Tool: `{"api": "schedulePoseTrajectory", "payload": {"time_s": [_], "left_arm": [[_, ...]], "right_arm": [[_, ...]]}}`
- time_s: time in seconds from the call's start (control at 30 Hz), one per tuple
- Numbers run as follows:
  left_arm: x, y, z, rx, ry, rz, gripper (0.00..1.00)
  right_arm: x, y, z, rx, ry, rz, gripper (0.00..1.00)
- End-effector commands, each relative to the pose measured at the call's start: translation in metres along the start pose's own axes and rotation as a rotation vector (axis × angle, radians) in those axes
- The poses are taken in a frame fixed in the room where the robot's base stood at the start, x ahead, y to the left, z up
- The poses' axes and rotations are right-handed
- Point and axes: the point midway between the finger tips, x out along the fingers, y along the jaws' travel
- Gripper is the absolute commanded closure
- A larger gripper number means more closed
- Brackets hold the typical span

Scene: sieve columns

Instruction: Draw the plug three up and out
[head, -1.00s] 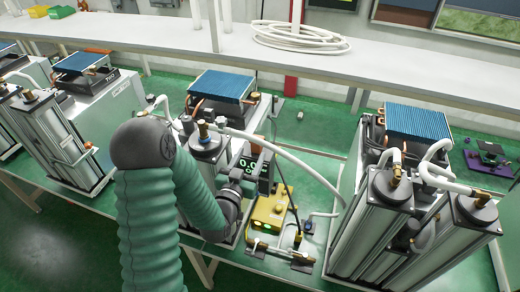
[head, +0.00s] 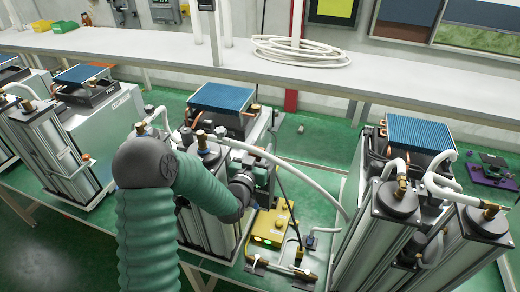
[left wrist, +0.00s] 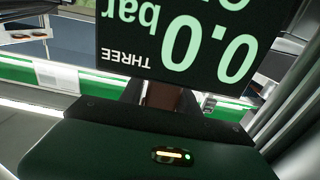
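In the left wrist view a dark display (left wrist: 180,40) fills the top, upside down, reading 0.0 bar and THREE. Below it is a dark green block (left wrist: 130,150) with a small lit lamp, and a brown piece (left wrist: 163,97) shows between block and display. I cannot tell whether the brown piece is plug three. In the head view my left gripper (head: 262,178) is at the middle column unit (head: 205,225), above the yellow box. Its fingers are hidden, so its opening does not show. My right gripper is not in view.
A yellow box (head: 268,228) with green lamps sits below my left gripper. A white hose (head: 300,170) arcs close behind it. A larger column unit (head: 365,235) stands to the right. The white shelf (head: 420,85) runs along the back.

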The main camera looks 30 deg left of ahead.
Motion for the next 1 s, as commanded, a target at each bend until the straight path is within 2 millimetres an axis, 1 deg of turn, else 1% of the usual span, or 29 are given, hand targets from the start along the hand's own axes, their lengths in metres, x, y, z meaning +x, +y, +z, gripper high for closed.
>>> {"api": "schedulePoseTrajectory", "payload": {"time_s": [0.03, 0.27, 0.6, 0.67, 0.83, 0.9, 1.0], "left_arm": [[0.0, 0.0, 0.0, 0.0, 0.0, 0.0, 0.7], [0.001, 0.0, 0.001, 0.0, -0.001, 0.001, 1.0], [0.001, 0.0, 0.0, 0.0, -0.002, 0.001, 1.0], [0.001, 0.0, -0.006, 0.001, -0.001, 0.001, 1.0], [0.001, 0.0, -0.033, 0.002, 0.004, 0.001, 1.0], [0.001, 0.0, -0.037, 0.002, 0.004, 0.0, 1.0], [0.001, -0.001, -0.036, 0.001, 0.006, 0.0, 1.0]], "right_arm": [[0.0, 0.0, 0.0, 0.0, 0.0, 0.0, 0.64], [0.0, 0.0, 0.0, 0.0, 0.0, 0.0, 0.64], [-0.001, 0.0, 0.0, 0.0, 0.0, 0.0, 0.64], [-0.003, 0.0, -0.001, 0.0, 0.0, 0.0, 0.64], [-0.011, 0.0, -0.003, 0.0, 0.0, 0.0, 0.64], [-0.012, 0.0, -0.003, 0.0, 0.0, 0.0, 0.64], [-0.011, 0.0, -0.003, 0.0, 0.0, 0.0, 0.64]]}}
